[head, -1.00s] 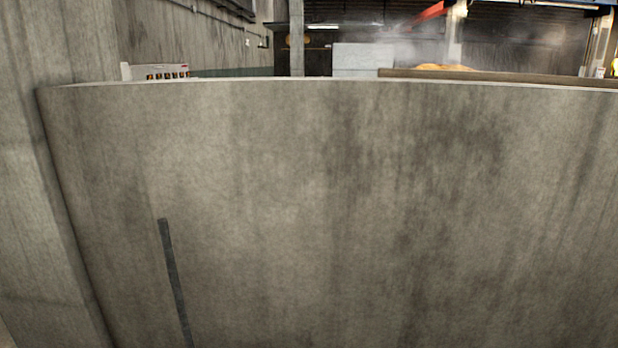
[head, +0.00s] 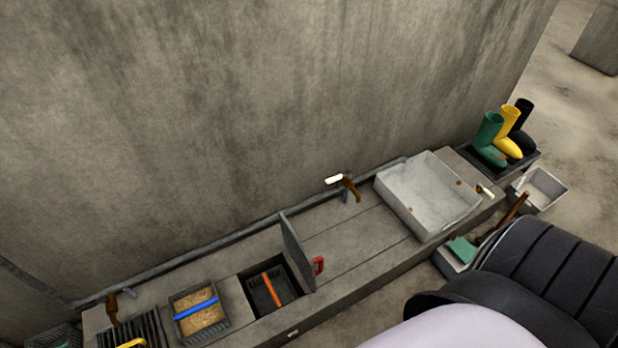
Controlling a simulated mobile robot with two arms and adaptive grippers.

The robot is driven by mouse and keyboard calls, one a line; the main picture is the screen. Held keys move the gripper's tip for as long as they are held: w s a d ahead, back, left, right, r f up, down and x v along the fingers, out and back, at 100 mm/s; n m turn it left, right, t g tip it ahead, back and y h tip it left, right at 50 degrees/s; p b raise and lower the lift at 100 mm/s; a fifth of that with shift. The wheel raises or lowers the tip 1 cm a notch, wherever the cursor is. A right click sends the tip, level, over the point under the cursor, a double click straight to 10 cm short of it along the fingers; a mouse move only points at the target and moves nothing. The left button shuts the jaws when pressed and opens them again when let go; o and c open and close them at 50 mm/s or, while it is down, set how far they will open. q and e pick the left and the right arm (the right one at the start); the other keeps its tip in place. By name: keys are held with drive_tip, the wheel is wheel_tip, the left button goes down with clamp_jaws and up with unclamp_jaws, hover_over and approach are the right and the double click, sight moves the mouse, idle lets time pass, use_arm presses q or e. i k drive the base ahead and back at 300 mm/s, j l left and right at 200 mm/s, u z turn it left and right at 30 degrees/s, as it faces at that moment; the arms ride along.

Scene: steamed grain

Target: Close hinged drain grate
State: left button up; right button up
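The hinged drain grate (head: 296,250) stands open, roughly upright, at the right edge of a dark square drain opening (head: 254,301) in a low concrete ledge. It shows almost edge-on as a thin grey panel. A red handle (head: 318,266) sticks out from its right side. An orange bar (head: 271,290) shows in the dark opening. Neither of my grippers is in the head view.
A grain-filled tray with a blue bar (head: 196,309) lies left of the opening. A yellow handle (head: 131,343) shows further left. A grey basin (head: 430,195), a tap (head: 349,186) and several boots (head: 488,135) stand right. A concrete wall (head: 280,100) rises behind.

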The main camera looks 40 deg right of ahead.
sight(305, 264)
drive_tip(key=l+u, duration=0.1)
drive_tip(key=l, duration=0.45)
drive_tip(key=k+l, duration=0.1)
drive_tip(key=l, duration=0.4)
drive_tip(key=l+u, duration=0.15)
drive_tip(key=l, duration=0.4)
drive_tip(key=k+l, duration=0.15)
drive_tip(key=l, duration=0.35)
drive_tip(key=l+u, duration=0.05)
